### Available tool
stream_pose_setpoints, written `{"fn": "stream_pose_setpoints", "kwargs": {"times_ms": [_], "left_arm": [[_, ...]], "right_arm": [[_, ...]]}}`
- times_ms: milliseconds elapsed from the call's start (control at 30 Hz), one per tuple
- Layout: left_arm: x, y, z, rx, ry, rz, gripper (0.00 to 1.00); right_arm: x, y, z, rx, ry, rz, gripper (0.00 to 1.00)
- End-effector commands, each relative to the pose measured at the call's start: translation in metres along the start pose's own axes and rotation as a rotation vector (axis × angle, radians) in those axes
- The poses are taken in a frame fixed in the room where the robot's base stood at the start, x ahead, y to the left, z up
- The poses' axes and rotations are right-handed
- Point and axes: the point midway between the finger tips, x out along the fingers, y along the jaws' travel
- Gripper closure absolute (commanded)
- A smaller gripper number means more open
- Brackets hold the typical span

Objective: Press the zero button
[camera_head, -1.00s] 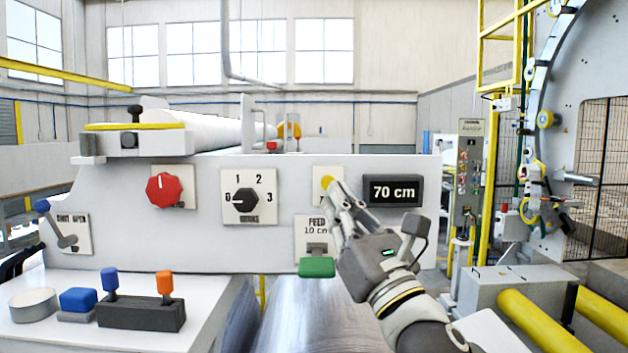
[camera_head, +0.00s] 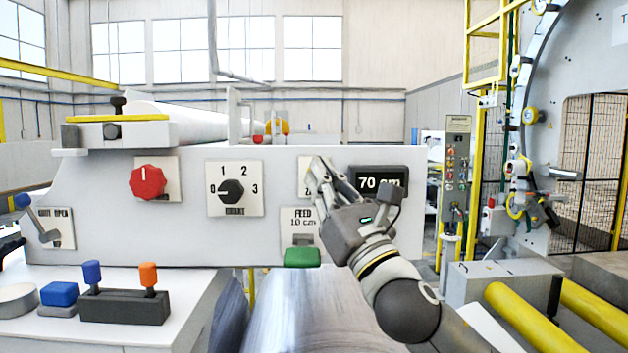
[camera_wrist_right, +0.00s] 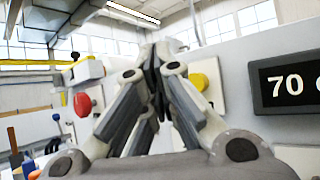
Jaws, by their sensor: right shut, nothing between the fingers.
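The yellow zero button (camera_wrist_right: 199,82) shows in the right wrist view on a white plate, just right of my right gripper's fingers. In the head view my right gripper (camera_head: 320,172) covers the button, and only part of its plate (camera_head: 305,168) shows. My right gripper's fingers are shut and empty, also in the wrist view (camera_wrist_right: 158,62). The fingertips are in front of the plate, left of the display (camera_head: 379,182) reading 70 cm. I cannot tell whether they touch the button. My left gripper is not clearly in view.
The panel carries a red knob (camera_head: 147,182), a black dial (camera_head: 231,190) pointing to 0, and a green feed button (camera_head: 302,257). A lever (camera_head: 48,228) is at far left. A white table (camera_head: 185,300) holds a box with blue and orange knobs (camera_head: 125,306).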

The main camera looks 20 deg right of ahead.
Motion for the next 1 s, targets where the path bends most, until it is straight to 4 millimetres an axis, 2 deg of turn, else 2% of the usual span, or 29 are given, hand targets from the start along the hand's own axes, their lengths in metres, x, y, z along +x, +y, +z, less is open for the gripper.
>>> {"fn": "stream_pose_setpoints", "kwargs": {"times_ms": [133, 333, 1000], "left_arm": [[0.002, 0.0, -0.001, 0.0, 0.002, 0.0, 0.4], [0.001, 0.0, -0.003, 0.0, 0.004, 0.0, 0.4], [0.001, 0.001, -0.004, -0.001, 0.006, 0.002, 0.4]], "right_arm": [[0.014, -0.01, -0.009, 0.0, 0.0, -0.001, 1.0], [0.024, -0.017, -0.017, 0.0, 0.0, 0.0, 1.0], [0.026, -0.019, -0.019, 0.0, 0.0, 0.001, 1.0]]}}
